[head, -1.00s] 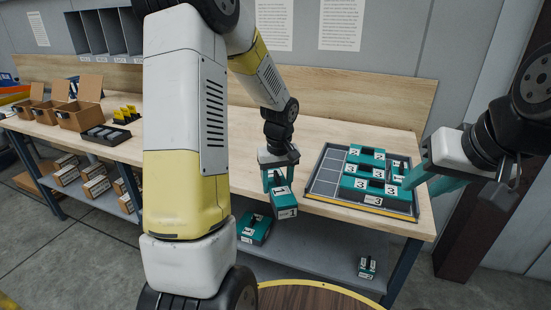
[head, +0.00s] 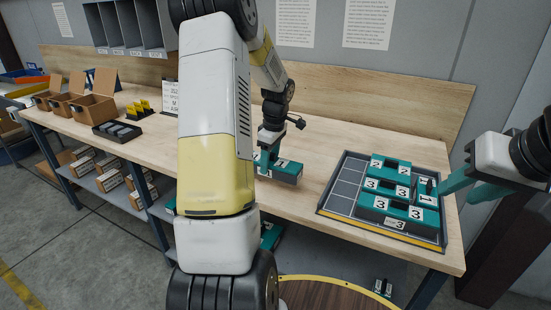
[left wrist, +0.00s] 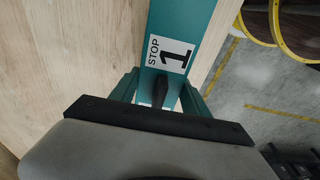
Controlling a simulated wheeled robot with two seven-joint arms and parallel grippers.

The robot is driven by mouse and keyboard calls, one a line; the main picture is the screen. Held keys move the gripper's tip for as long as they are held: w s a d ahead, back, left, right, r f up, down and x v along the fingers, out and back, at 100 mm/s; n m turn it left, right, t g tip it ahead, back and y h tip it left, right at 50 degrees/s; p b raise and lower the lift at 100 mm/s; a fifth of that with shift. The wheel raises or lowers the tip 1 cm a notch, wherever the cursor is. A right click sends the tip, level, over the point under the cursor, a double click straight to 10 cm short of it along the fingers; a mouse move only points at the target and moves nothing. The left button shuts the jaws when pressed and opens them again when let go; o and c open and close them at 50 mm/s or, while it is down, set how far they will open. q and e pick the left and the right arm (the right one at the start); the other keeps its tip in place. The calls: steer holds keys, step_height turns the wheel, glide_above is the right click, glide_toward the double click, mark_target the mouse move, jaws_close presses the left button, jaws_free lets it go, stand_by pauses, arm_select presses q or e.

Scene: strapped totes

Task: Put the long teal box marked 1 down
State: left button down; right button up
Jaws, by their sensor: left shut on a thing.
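The long teal box marked 1 (head: 287,173) is at the bench's front part, partly hidden behind my left arm. My left gripper (head: 267,164) is shut on its handle from above. In the left wrist view the box (left wrist: 203,14) runs between the gripper fingers (left wrist: 163,96), its STOP 1 label showing, along the bench edge. I cannot tell whether it touches the bench top. My right gripper (head: 458,190) is open and empty at the right side of the tote (head: 332,206), beside a small teal box marked 1 (head: 427,193).
The tote holds teal boxes marked 2 (head: 390,166) and 3 (head: 395,212) on the right; its left cells are bare. The bench top (head: 330,140) between is clear. Cardboard boxes (head: 93,107) and a black tray (head: 118,132) stand far left. More teal boxes (head: 270,236) lie below.

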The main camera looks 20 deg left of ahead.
mark_target(257, 155)
arm_select(q)
steer(key=a, duration=0.2)
steer(key=w+a, duration=0.1)
steer(key=a, duration=0.2)
steer(key=shift+f, duration=0.2)
steer(key=shift+w+a+f, duration=0.1)
steer(key=shift+a+f, duration=0.05)
steer(key=shift+f, duration=1.6)
steer(key=shift+f, duration=0.1)
steer(key=c, duration=0.5)
jaws_free()
steer(key=shift+f, duration=0.1)
